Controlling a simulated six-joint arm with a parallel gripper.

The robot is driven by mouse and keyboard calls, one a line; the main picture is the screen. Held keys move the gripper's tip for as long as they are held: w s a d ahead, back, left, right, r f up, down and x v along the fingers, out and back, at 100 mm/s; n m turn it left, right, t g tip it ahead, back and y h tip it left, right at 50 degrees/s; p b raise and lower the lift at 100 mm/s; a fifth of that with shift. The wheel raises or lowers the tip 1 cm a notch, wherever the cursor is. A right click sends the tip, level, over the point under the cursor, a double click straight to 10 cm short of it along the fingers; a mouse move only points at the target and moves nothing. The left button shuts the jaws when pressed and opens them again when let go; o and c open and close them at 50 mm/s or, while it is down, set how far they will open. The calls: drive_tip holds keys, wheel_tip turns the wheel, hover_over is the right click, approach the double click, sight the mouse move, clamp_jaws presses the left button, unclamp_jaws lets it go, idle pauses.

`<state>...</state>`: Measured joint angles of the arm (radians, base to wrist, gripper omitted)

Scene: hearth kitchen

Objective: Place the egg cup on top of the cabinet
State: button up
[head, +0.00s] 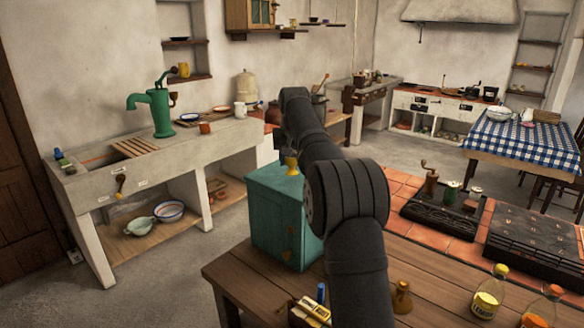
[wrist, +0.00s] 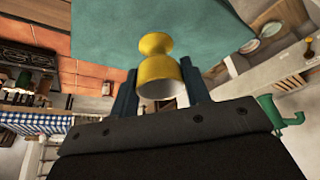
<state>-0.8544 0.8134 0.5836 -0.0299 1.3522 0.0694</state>
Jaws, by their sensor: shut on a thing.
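The yellow egg cup (wrist: 156,46) is between the two fingers of my gripper (wrist: 159,82) in the wrist view. My gripper is shut on its bowl, with the open rim toward the wrist camera and the foot pointing away. In the head view the egg cup (head: 291,164) shows upright at the top of the teal cabinet (head: 268,212). The cabinet's teal surface (wrist: 205,25) lies behind the foot in the wrist view. I cannot tell whether the foot touches it. My arm hides part of the cabinet and most of the gripper in the head view.
A black stove top (head: 440,212) is on the tiles to the right. A stone sink with a green pump (head: 160,112) is at the left.

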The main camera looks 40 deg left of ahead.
sight(292, 167)
drive_tip(key=shift+f, duration=1.45)
drive_tip(key=shift+f, duration=0.15)
drive_tip(key=o, duration=1)
drive_tip(key=v, duration=1.2)
drive_tip(key=shift+d, duration=0.1)
